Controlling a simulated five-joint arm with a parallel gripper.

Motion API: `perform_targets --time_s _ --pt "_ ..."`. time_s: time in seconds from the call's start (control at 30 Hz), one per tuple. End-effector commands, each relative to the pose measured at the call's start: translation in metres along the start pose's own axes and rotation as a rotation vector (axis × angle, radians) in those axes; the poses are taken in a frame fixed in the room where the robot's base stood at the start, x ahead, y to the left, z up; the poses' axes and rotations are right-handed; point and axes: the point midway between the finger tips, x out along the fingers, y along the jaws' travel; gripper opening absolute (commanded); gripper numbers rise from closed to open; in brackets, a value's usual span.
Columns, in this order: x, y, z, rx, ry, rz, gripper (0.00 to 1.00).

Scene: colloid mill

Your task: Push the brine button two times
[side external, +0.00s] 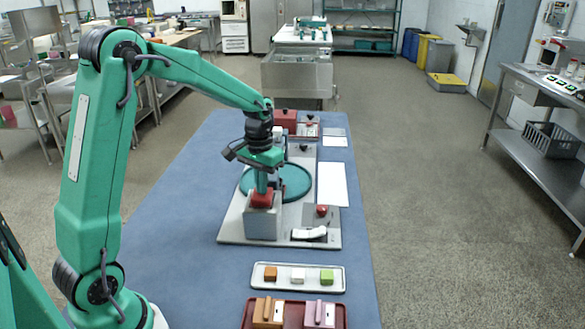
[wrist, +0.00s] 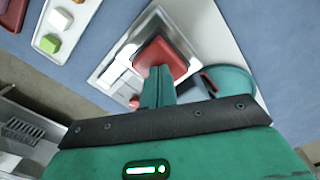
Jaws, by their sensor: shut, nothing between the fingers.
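A red square block (side external: 262,200) sits on top of a grey box (side external: 263,225) at the near left corner of the pale base plate (side external: 228,232). A small red knob (side external: 322,210) stands on a grey panel to the right. No readable label shows which of these is the brine button. My gripper (side external: 262,188) points down, shut and empty, with its fingertips at the top of the red block. In the wrist view the gripper (wrist: 157,82) overlaps the near edge of the red block (wrist: 168,56); whether it touches or presses it I cannot tell.
A green round dish (side external: 297,183) lies behind the grey box. A white lever (side external: 310,233) is at the plate's near right. A white tray (side external: 258,285) with small cubes and a dark red tray (side external: 340,315) lie in front. The blue table's left side (side external: 190,225) is clear.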

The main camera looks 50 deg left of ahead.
Motion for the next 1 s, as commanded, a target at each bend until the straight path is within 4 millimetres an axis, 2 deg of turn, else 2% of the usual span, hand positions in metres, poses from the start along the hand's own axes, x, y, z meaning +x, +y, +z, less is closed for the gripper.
perform_targets --time_s 1.0 --pt "0.015 0.000 0.000 0.000 -0.002 0.000 0.00"
